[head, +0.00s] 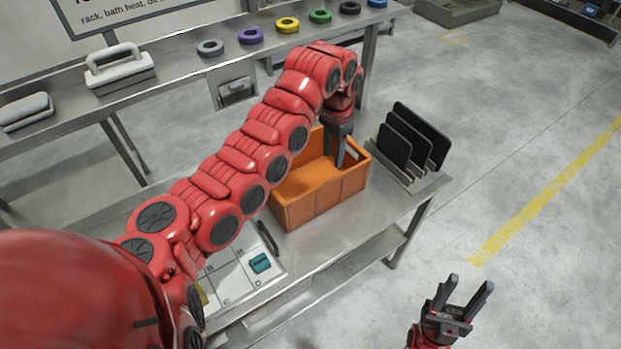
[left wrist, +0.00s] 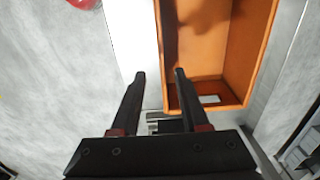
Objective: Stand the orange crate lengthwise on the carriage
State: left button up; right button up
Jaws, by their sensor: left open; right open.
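The open-topped orange crate (head: 324,195) sits on the metal table and looks empty. It has a hand slot in its right end wall, and it also shows in the left wrist view (left wrist: 240,60). My left gripper (head: 339,160) is open, pointing down at the crate's right end. In the left wrist view, its left finger lies outside the crate's outline and its right finger overlaps a crate corner; I cannot tell if they touch. My right gripper (head: 470,284) is open and empty, apart from the table over the floor. I cannot identify the carriage.
A black-plated rack (head: 412,140) stands close right of the crate. A lettered board (head: 240,272) with a teal block (head: 260,263) lies at the front left. A back shelf holds coloured rings (head: 288,25) and a handled grey block (head: 120,68).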

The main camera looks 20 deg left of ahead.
pick_arm(q)
send_over(331, 180)
notch_tip(331, 180, down, 6)
jog(key=r, duration=0.1)
notch_tip(331, 180, down, 5)
jog(key=shift+r+p, duration=0.2)
jog(key=shift+p, duration=1.05)
jog(key=shift+f, duration=0.35)
jog(key=shift+s+f+p, duration=0.1)
jog(key=shift+f+p, duration=0.4)
jog(key=shift+p, duration=0.1)
jog(key=f, duration=0.2)
jog(key=f+p, duration=0.1)
jog(key=f, duration=0.1)
jog(key=shift+a+f+p, duration=0.2)
jog(key=shift+f+p, duration=0.1)
jog(key=shift+f, duration=0.05)
grip_shut()
jog(key=shift+r, duration=0.1)
